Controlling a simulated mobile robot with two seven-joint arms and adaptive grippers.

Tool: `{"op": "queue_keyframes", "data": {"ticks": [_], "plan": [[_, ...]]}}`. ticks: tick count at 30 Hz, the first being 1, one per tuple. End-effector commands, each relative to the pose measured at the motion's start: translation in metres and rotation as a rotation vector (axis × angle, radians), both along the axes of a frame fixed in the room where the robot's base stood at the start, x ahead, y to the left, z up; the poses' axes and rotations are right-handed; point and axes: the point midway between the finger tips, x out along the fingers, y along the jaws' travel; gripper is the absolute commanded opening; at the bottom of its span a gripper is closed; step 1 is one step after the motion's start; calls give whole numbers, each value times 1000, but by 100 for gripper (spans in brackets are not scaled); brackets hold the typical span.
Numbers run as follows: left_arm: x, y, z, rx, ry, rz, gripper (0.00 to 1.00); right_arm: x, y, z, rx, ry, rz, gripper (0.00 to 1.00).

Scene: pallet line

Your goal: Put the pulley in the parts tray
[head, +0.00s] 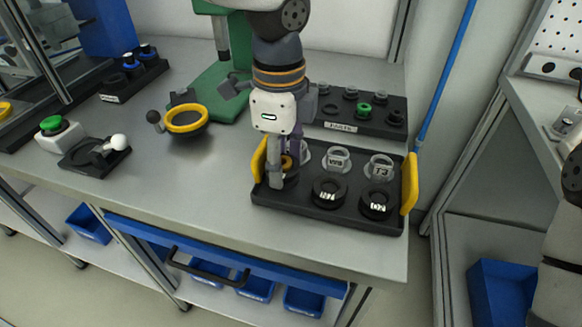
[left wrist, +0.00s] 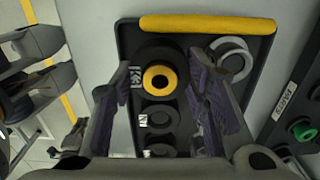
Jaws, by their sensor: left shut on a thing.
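The pulley, a dark round part with a yellow-orange hub, shows in the left wrist view (left wrist: 160,77) between my fingers, and its hub shows in the head view (head: 287,162). My left gripper (head: 281,172) points down and is shut on the pulley at the left end of a black tray with yellow handles (head: 330,216). I cannot tell whether the pulley touches the tray floor. Behind it stands a smaller black tray (head: 368,130) with a label that seems to read PARTS; it holds several grey and black parts and a green one. My right gripper is not in view.
The yellow-handled tray also holds black rings (head: 329,192) and grey rings (head: 338,160) with tags. A green stand (head: 213,92), a yellow-rimmed dark bowl-like thing (head: 186,121) and a green button box (head: 59,136) stand to the left. The bench between is clear.

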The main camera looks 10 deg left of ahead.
Motion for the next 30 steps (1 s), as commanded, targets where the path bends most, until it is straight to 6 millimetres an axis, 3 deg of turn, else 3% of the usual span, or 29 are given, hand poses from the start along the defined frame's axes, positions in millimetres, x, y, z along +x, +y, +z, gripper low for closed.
{"op": "queue_keyframes", "data": {"ticks": [4,14,15,16,26,30], "plan": [[0,0,-21,1,2,0,10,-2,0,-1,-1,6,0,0],[0,0,-24,1,0,0,10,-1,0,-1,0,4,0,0],[0,0,-24,1,0,0,46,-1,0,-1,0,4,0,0],[0,0,-24,1,0,0,50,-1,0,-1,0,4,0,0],[0,0,-20,0,-2,0,50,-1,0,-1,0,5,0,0],[1,0,9,-2,-9,1,50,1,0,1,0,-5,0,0]]}}
